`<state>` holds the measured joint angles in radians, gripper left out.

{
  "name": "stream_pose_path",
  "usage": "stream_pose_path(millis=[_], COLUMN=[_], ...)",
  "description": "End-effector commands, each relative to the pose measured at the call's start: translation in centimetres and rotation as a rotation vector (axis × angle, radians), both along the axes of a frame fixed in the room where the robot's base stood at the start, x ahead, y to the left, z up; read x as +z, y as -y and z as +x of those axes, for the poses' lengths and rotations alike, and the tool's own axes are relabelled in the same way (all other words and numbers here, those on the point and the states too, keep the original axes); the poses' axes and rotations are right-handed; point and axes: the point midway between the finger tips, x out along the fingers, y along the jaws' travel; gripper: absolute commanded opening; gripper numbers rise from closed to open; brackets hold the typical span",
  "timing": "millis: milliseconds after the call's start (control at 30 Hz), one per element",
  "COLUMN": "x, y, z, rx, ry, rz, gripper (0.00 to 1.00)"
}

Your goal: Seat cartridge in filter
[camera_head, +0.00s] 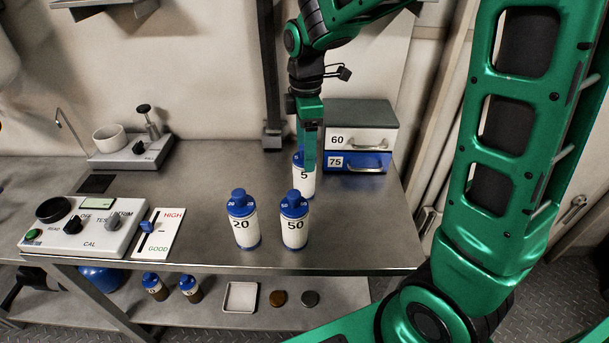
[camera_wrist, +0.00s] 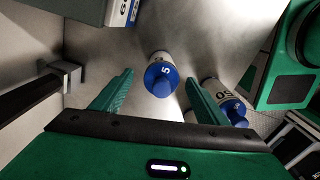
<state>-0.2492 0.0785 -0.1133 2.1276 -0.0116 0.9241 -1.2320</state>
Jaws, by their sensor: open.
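A white cartridge-like bottle marked 5 (camera_head: 304,184), with a blue cap, stands upright on the steel bench. My gripper (camera_head: 308,164) is above it, pointing down, and partly hides it. In the wrist view my gripper (camera_wrist: 160,82) is open, and the bottle marked 5 (camera_wrist: 161,72) shows between and beyond the fingers, apart from both. Similar bottles marked 20 (camera_head: 242,226) and 50 (camera_head: 293,226) stand upright nearer the bench front. The one marked 50 (camera_wrist: 222,98) is partly behind the right finger in the wrist view. I cannot identify a filter in either view.
A drawer unit (camera_head: 360,139) marked 60 and 75 stands behind right. A dark post (camera_head: 271,137) stands behind left. A test panel (camera_head: 85,228) and a slider board (camera_head: 158,235) sit at left. Small bottles and a tray (camera_head: 240,297) are on the lower shelf.

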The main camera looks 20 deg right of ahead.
Motion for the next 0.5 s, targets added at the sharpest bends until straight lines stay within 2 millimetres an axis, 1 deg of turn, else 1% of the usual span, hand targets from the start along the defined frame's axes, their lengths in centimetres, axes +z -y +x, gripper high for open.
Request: stream_pose_path(millis=[33,233,500], x=[-0.5,-1.7,-5.3], y=[0.0,0.0,-0.3], z=[-0.1,-0.1,-0.4], rx=[-0.001,-0.002,-0.002], ry=[-0.001,-0.002,-0.002], rz=[-0.001,-0.001,0.0], gripper=[0.68,0.68,0.68])
